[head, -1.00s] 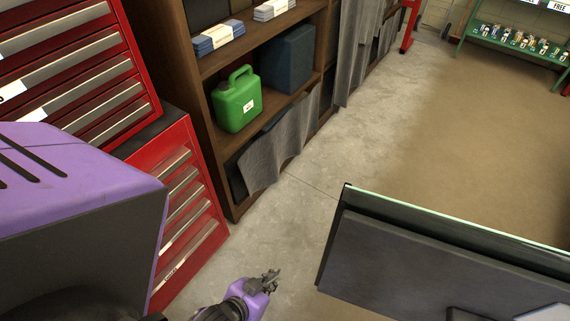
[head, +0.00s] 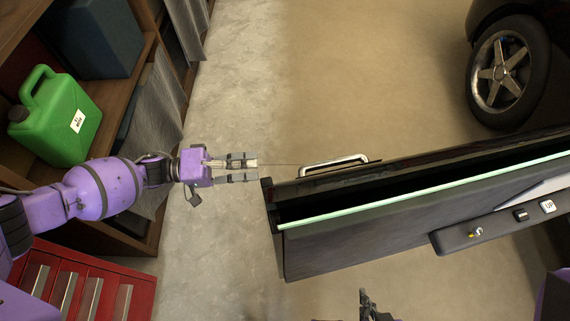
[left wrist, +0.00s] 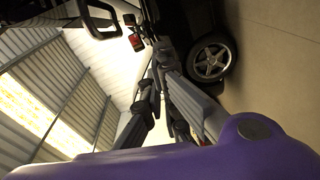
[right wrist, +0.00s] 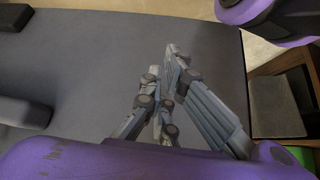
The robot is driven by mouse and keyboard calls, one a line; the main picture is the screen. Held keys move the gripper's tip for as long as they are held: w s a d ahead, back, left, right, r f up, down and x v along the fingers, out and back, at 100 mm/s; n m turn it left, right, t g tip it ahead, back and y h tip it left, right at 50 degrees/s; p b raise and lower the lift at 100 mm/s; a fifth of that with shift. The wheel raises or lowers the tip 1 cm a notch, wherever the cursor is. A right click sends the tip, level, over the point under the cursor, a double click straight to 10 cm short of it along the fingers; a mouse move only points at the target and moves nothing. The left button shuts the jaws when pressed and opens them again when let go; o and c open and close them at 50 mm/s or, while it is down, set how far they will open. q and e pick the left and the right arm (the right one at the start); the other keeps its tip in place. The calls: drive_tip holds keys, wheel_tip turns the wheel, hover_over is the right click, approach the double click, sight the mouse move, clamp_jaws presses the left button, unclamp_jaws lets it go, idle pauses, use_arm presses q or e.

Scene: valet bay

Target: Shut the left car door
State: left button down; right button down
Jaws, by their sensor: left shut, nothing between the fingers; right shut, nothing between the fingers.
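The car door (head: 400,225) stands open, its free edge toward the left in the head view. Its grey inner panel faces the bottom of the picture, and its outer handle (head: 335,163) shows on the far side. My left gripper (head: 256,169) is shut and empty, just left of the free edge; I cannot tell if it touches. It also shows in the left wrist view (left wrist: 160,62). My right gripper (head: 366,298) is shut and empty, partly cut off below the inner panel. In the right wrist view its fingers (right wrist: 163,62) point at the panel (right wrist: 90,60).
A wooden shelf (head: 122,75) with a green fuel can (head: 60,115) stands at the left, above a red tool cabinet (head: 85,285). The dark car's wheel (head: 508,72) is at the upper right. Bare floor (head: 370,80) lies beyond the door.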

use_arm(q)
drive_tip(key=s+d+g+p, duration=0.1)
drive_tip(key=s+d, duration=0.3)
drive_tip(key=d, duration=0.5)
drive_tip(key=shift+s+d+n+g+p, duration=0.2)
drive_tip(key=shift+n+g+p, duration=0.1)
drive_tip(key=shift+p, duration=0.55)
drive_tip(key=shift+s+f, duration=0.1)
